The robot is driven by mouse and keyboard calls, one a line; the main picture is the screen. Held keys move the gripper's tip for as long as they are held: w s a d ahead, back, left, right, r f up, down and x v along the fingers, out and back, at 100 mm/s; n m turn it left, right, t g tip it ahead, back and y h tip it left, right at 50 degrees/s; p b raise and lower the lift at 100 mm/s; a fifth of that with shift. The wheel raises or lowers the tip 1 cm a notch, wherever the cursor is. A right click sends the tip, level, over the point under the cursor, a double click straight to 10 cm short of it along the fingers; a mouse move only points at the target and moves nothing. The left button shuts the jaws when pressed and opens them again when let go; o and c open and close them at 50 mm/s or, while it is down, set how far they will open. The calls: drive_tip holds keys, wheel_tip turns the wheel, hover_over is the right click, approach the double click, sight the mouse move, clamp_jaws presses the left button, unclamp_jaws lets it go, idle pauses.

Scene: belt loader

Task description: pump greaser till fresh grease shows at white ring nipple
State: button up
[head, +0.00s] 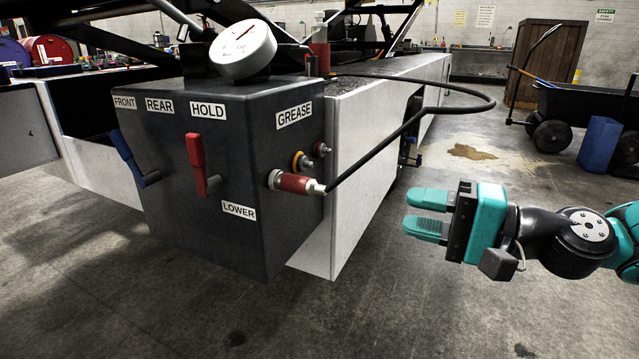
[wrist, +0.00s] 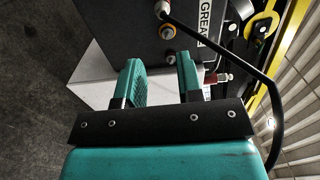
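A dark control box (head: 220,240) stands at left in the head view, with a GREASE label on its right face. A red coupler with metal ends (head: 292,183) sits at the white ring nipple (head: 274,180); I cannot make out any grease there. A black hose (head: 440,107) loops from the coupler back toward a red greaser (head: 319,55) on the frame behind the box. A red and metal part, likely the greaser, shows in the wrist view (wrist: 216,78). My gripper (head: 427,213) is open and empty, right of the coupler and apart from it. Its fingers show in the wrist view (wrist: 161,80).
An orange ring nipple (head: 301,161) and a red ring nipple (head: 321,149) sit beside the coupler. The box carries a red lever (head: 198,165), a blue lever (head: 128,158) and a gauge (head: 243,48). A cart (head: 590,107) and blue bin (head: 599,143) stand at back right. The front floor is clear.

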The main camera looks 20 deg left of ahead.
drive_tip(key=s+n, duration=0.1)
drive_tip(key=s+r+n+h, duration=0.1)
drive_tip(key=s+g+h+p, duration=0.1)
drive_tip(key=shift+s+d+r+n, duration=0.25)
drive_tip(key=shift+s+r+n, duration=0.1)
drive_tip(key=shift+s+n, duration=0.05)
clamp_jaws()
drive_tip(key=s+d+n+h+p, duration=0.4)
drive_tip(key=s+d+h, duration=0.7)
drive_tip(key=s+d, duration=0.4)
drive_tip(key=shift+s+d+n+h, duration=0.2)
drive_tip(key=shift+d+n+h, duration=0.15)
drive_tip(key=shift+d, duration=0.6)
drive_tip(key=shift+s, duration=0.1)
